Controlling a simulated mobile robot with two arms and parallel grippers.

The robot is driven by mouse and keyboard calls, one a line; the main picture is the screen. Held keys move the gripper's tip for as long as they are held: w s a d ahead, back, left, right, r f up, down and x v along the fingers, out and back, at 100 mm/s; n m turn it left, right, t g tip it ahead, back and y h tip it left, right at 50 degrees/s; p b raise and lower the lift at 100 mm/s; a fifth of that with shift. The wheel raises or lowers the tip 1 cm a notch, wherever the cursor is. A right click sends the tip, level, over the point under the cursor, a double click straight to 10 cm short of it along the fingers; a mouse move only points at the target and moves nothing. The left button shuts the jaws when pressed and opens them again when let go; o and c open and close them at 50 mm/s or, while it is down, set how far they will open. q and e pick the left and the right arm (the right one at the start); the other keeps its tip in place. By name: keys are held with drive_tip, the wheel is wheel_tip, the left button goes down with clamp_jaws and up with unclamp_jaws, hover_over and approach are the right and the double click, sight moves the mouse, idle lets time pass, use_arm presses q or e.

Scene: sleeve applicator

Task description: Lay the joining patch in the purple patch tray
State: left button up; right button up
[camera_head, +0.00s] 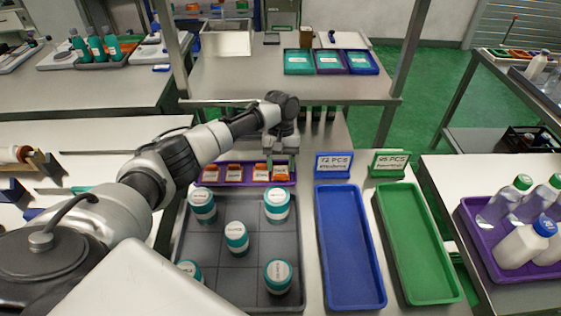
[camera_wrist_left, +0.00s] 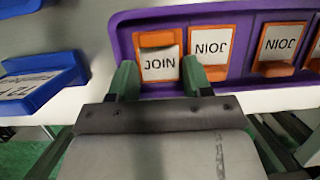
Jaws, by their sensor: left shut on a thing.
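The purple patch tray (camera_head: 245,183) lies behind the grey gridded tray in the head view, and its corner fills the top of the left wrist view (camera_wrist_left: 225,10). My left gripper (camera_head: 281,163) is at the tray's right end, pointing down. Its green fingers (camera_wrist_left: 160,82) are shut on a joining patch (camera_wrist_left: 159,67), a white JOIN label with an orange band. This patch is over the tray's end place; I cannot tell whether it touches the floor. Several similar patches (camera_head: 234,173) lie in a row beside it, turned the opposite way. My right gripper is not in view.
White jars with teal bands (camera_head: 236,238) stand on the grey gridded tray (camera_head: 230,285) in front. An empty blue tray (camera_head: 350,250) and green tray (camera_head: 420,245) lie to the right. A blue sign (camera_head: 334,165) and a green sign (camera_head: 389,163) stand behind them.

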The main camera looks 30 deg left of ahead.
sight(281, 166)
use_arm(q)
drive_tip(key=shift+s+f, duration=0.15)
drive_tip(key=shift+f, duration=0.3)
drive_tip(key=shift+s+d+f, duration=0.1)
drive_tip(key=shift+s+f, duration=0.1)
drive_tip(key=shift+f, duration=0.15)
drive_tip(key=o, duration=0.9)
drive_tip(key=shift+o, duration=0.6)
drive_tip(key=shift+s, duration=0.1)
drive_tip(key=shift+r, duration=0.1)
drive_tip(key=p+v, duration=0.8)
drive_tip(key=p, duration=0.1)
drive_tip(key=shift+r, duration=0.15)
drive_tip(key=shift+w+a+r+p, duration=0.25)
drive_tip(key=shift+a+r+p, duration=0.15)
drive_tip(key=shift+p, duration=0.45)
